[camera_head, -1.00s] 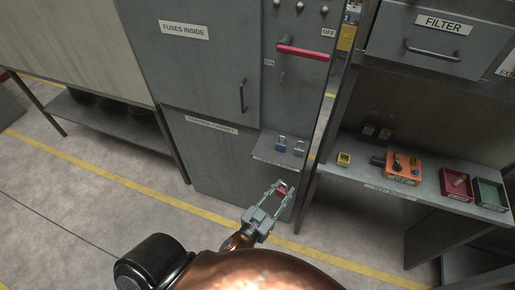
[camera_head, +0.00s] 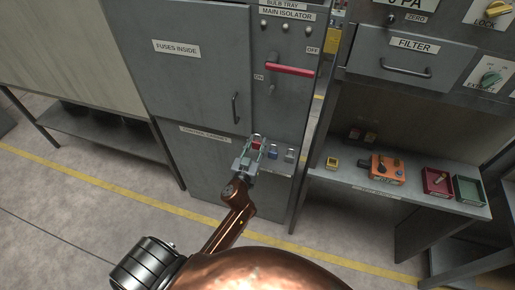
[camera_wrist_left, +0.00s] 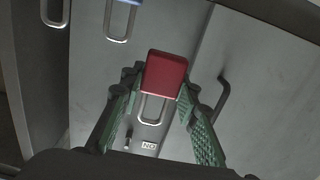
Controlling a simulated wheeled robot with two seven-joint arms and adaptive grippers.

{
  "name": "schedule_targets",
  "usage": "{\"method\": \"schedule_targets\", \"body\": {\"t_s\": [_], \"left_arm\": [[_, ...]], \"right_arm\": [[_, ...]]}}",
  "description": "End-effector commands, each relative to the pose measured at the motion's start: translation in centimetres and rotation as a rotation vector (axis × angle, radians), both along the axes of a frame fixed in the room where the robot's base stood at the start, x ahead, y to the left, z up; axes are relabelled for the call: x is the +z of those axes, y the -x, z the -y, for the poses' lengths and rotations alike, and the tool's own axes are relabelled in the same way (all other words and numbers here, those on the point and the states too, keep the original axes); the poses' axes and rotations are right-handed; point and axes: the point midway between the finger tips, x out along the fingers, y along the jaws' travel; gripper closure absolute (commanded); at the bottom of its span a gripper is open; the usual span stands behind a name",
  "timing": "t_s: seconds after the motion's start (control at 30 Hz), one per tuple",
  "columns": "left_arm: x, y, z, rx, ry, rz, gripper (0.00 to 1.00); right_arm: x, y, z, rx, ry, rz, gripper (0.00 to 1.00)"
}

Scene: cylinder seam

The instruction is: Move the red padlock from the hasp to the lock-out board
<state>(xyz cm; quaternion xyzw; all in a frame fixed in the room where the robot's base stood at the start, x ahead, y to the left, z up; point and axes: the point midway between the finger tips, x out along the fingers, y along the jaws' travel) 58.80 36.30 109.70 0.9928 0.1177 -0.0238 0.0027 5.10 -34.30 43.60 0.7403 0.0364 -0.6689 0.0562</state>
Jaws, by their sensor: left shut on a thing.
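The red padlock (camera_head: 257,144) is held between the fingers of my left gripper (camera_head: 255,149), in front of the grey control cabinet. In the left wrist view the red padlock (camera_wrist_left: 167,75) sits between the green finger pads, its shackle free of any other thing there. A blue padlock (camera_head: 273,154) and a grey padlock (camera_head: 289,156) stand on a small ledge just right of the gripper. I cannot tell which part is the hasp or the lock-out board. My right gripper is not in view.
The red isolator handle (camera_head: 292,70) and the cabinet door handle (camera_head: 235,108) stick out above. On the right, a shelf (camera_head: 335,176) holds an orange box (camera_head: 388,169), a red tray (camera_head: 436,191) and a green tray (camera_head: 466,198). The floor in front is clear.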

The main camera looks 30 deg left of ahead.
Motion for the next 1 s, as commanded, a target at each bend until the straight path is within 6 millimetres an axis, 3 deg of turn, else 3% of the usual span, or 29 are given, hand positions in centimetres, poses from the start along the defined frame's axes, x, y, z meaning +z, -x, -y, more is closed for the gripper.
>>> {"method": "schedule_targets", "body": {"t_s": [0.03, 0.13, 0.37, 0.6, 1.0], "left_arm": [[-1.5, -0.6, -0.5, 0.001, 0.0, -0.006, 0.98], [-3.0, -1.7, -1.2, 0.002, 0.001, -0.005, 0.98], [-4.5, -2.7, -1.9, 0.0, 0.001, -0.002, 0.98], [-7.7, -3.0, -2.2, 0.002, 0.004, -0.004, 0.98], [-8.1, -3.0, -2.1, -0.001, 0.001, -0.002, 0.98]], "right_arm": [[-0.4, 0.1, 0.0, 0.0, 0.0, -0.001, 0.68], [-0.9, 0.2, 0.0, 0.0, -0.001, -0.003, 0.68], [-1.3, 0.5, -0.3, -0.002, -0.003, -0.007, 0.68], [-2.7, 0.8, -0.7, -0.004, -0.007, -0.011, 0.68], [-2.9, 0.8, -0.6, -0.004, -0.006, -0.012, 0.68]]}}
